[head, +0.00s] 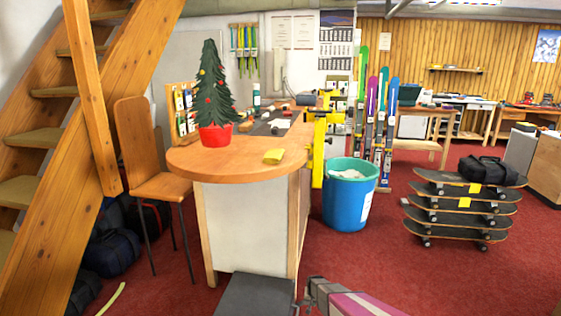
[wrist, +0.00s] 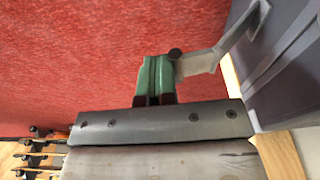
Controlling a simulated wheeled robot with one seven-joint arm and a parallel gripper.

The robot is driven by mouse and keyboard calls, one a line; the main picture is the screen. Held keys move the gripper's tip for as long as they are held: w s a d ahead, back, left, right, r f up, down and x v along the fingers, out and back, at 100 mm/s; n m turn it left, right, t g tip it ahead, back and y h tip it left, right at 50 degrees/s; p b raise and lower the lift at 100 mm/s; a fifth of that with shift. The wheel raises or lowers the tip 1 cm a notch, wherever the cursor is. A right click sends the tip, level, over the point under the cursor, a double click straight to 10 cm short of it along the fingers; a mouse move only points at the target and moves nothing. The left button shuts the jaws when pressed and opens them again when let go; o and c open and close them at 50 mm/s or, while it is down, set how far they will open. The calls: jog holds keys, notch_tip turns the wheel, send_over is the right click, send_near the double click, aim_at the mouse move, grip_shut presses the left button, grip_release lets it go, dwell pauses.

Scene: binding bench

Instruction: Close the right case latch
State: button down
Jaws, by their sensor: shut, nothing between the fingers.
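The dark grey case (head: 255,295) stands at the bottom of the head view, by the foot of the counter. In the wrist view its side (wrist: 280,65) fills the right edge. A light grey bent lever, which looks like the right latch (wrist: 208,62), stands out from the case toward my gripper. My gripper (wrist: 154,62) has green fingers, shut with nothing between them. They are right beside the lever's dark-knobbed end; I cannot tell whether they touch. The left latch and the lever's root cannot be made out.
The counter (head: 230,163) stands behind the case, bearing a small Christmas tree (head: 213,90). A blue bin (head: 350,207) and stacked skateboards (head: 462,212) are to the right. A chair (head: 150,165) and bags are at left. Red carpet is open at front right.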

jog(key=shift+a, duration=0.25)
dwell(0.3)
jog(key=d+r, duration=0.4)
jog(key=r, duration=0.4)
jog(key=shift+s, duration=0.35)
dwell(0.9)
jog(key=s+r, duration=0.8)
jog(key=r, duration=0.4)
jog(key=s+a+r+n+g, duration=0.1)
jog(key=s+r, duration=0.7)
jog(key=r, duration=0.4)
jog(key=s+r+n+g, duration=0.1)
jog(key=s+r, duration=0.7)
jog(key=r, duration=0.3)
jog(key=shift+s+a+r, duration=0.35)
jog(key=shift+a+r, duration=0.05)
